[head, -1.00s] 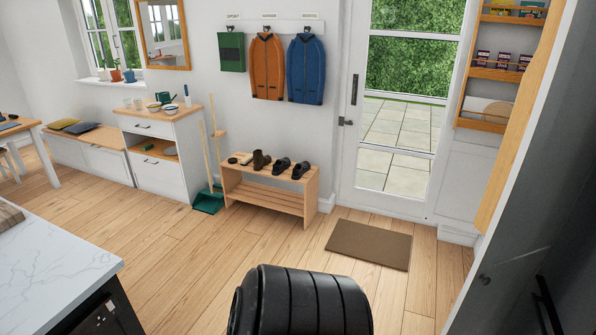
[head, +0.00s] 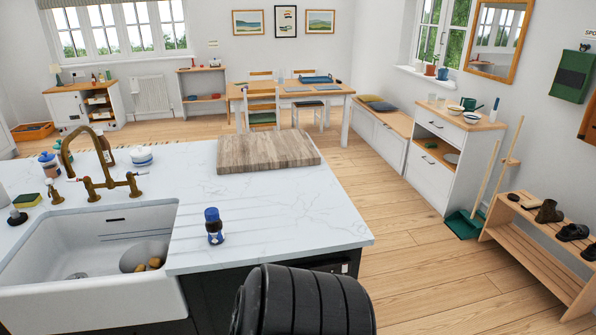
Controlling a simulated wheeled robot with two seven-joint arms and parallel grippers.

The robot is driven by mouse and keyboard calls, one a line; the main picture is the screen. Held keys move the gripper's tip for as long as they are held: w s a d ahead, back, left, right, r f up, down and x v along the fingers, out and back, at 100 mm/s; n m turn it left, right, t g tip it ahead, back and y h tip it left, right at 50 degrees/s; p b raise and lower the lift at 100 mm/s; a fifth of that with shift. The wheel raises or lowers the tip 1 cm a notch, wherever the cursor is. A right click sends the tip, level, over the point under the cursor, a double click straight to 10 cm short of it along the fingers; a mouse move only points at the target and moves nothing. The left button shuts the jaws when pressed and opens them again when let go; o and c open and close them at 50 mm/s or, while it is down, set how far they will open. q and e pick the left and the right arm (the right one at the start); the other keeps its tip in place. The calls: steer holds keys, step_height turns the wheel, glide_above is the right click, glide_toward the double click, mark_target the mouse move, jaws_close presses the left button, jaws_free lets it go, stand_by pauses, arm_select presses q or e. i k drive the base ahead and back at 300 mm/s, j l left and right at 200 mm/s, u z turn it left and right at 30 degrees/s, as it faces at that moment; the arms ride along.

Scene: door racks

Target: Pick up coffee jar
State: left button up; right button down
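A small jar (head: 214,227) with a blue lid and a dark blue, white-labelled body stands upright on the white marble counter (head: 290,215), right of the sink and near the counter's front edge. It may be the coffee jar, but its label is too small to read. Another container with a blue lid (head: 48,164) stands behind the tap at the far left. Neither of my grippers shows in the head view. A black ribbed part at the bottom middle seems to be mine.
A white sink (head: 90,215) with a brass tap (head: 95,178) is on the left, with a bowl inside. A wooden board (head: 268,151) lies at the counter's back. A white lidded dish (head: 141,155) stands near the tap. Counter around the small jar is clear.

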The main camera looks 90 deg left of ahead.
mark_target(214, 225)
steer(key=u, duration=3.35)
steer(key=i+l, duration=0.1)
